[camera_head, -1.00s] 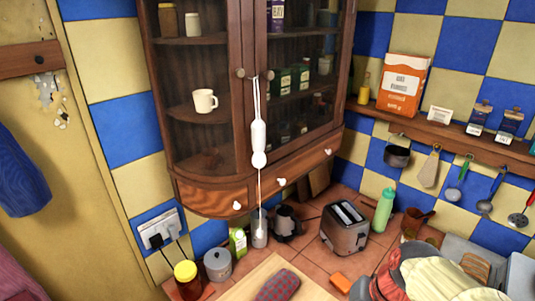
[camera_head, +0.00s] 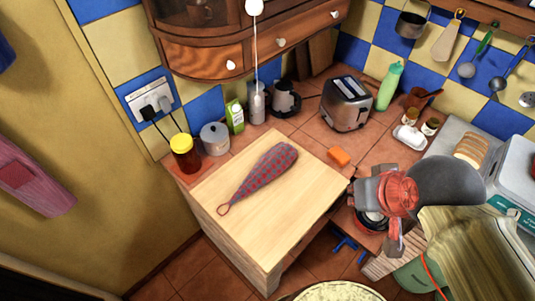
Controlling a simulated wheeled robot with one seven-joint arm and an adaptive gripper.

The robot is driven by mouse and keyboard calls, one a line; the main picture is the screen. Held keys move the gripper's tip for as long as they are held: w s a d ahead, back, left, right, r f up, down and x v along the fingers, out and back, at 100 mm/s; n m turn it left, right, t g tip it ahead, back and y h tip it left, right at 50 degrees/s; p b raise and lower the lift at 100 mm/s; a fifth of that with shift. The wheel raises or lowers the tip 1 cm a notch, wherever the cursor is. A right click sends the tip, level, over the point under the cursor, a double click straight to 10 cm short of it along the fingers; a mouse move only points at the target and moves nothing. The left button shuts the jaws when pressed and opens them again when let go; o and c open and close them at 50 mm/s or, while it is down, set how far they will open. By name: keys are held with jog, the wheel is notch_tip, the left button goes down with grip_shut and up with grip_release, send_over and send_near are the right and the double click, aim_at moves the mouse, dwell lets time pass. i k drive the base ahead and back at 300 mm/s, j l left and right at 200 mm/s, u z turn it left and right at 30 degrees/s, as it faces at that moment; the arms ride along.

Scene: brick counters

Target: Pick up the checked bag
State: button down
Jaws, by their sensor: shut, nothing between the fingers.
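The checked bag (camera_head: 264,174), red and blue-grey, lies on its side on the pale wooden worktop (camera_head: 215,190). It is wide at the upper right and tapers to a thin loop at the lower left. My gripper (camera_head: 393,240) is at the right, beyond the worktop's right edge, apart from the bag. It is shut and empty, and my own arm partly hides it. Nothing covers the bag.
A jar with a yellow lid (camera_head: 185,154), a grey pot (camera_head: 214,138) and a green carton (camera_head: 235,117) stand behind the worktop. An orange block (camera_head: 339,156) lies to the bag's right. A toaster (camera_head: 345,103) and green bottle (camera_head: 389,86) stand farther back. A cabinet (camera_head: 255,40) hangs above.

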aim_at(276, 159)
jog(key=i+l+u, duration=0.2)
jog(key=u, duration=0.2)
jog(key=i+l+u, duration=0.15)
jog(key=u, duration=0.2)
jog(key=l, duration=0.05)
